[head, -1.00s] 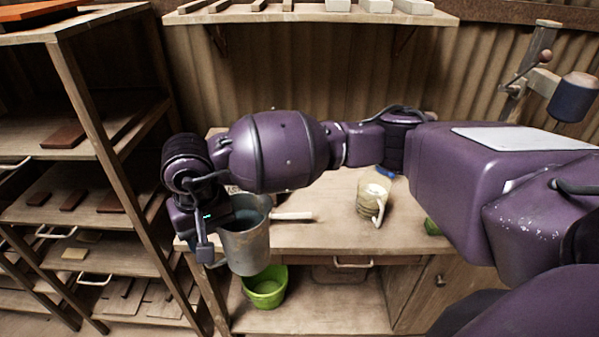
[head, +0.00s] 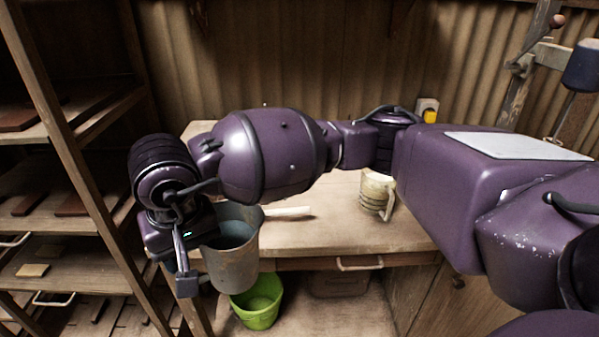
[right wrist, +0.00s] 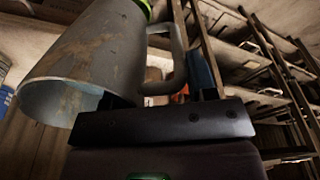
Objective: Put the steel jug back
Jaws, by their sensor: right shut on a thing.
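The steel jug (head: 232,268) is a grey, worn, wide-mouthed vessel. In the head view it hangs roughly upright at the front left of the wooden bench, above and overlapping the green bucket. My right gripper (head: 184,268) is at its left side. In the right wrist view the jug (right wrist: 100,50) fills the upper left and its loop handle (right wrist: 178,58) runs down to the jaws. My right gripper (right wrist: 165,110) is shut on the jug at its handle; the exact contact is partly hidden. My left gripper is not in view.
The wooden bench (head: 330,235) carries a cream mug (head: 374,196) and a pale stick-like handle (head: 288,212). A wooden rack (head: 70,135) with tiles stands close at left. The bench middle is clear.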

